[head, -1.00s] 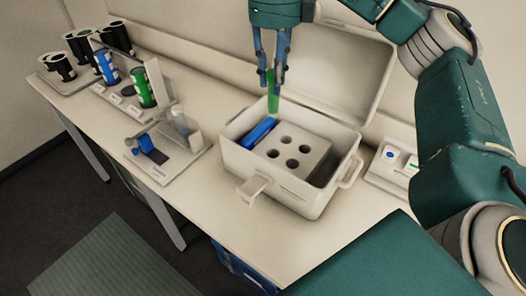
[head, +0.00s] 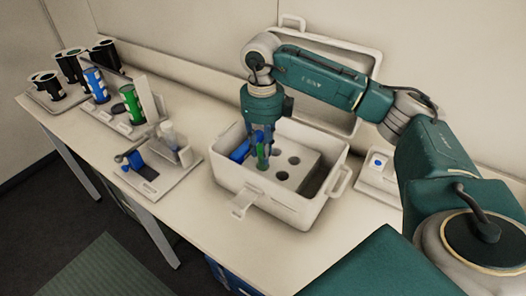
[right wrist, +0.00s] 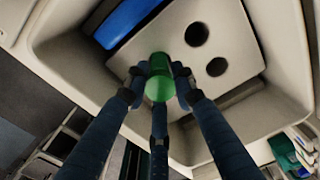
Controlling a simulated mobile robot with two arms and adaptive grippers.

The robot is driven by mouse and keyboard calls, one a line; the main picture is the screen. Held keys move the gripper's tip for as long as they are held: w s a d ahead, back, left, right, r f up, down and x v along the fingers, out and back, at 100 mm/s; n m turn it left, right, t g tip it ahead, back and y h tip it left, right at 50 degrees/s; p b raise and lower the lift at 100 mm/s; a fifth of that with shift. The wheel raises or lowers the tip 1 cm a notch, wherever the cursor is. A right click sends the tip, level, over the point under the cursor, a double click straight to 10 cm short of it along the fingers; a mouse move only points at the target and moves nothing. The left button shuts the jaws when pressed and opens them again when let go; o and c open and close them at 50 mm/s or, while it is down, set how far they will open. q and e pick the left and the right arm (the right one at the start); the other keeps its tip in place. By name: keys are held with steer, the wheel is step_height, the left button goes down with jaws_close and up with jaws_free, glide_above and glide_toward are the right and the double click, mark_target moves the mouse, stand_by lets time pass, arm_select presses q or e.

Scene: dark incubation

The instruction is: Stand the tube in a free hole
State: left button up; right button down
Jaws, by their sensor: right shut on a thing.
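The green tube (head: 262,157) is upright in my right gripper (head: 259,142), inside the open white box (head: 270,204). In the right wrist view the tube (right wrist: 158,89) sits between the closed fingers (right wrist: 160,80), its lower end over the pale block with round holes (right wrist: 228,36). Two empty holes show beside it there; the head view shows several dark holes in the block (head: 310,166). The tube and fingers cover part of the block's left side. I cannot tell whether the tube's lower end is inside a hole. My left gripper is not in view.
A blue pack (head: 240,151) lies along the box's left inner side. The box lid (head: 325,65) stands open behind my arm. Left on the bench are a small stand with a bottle (head: 168,135), blue and green cylinders (head: 133,104) and black cylinders. A small labelled holder (head: 377,178) is at right.

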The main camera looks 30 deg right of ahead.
steer(key=shift+f, duration=1.05)
steer(key=c, duration=1.4)
jaws_free()
steer(key=shift+c, duration=0.2)
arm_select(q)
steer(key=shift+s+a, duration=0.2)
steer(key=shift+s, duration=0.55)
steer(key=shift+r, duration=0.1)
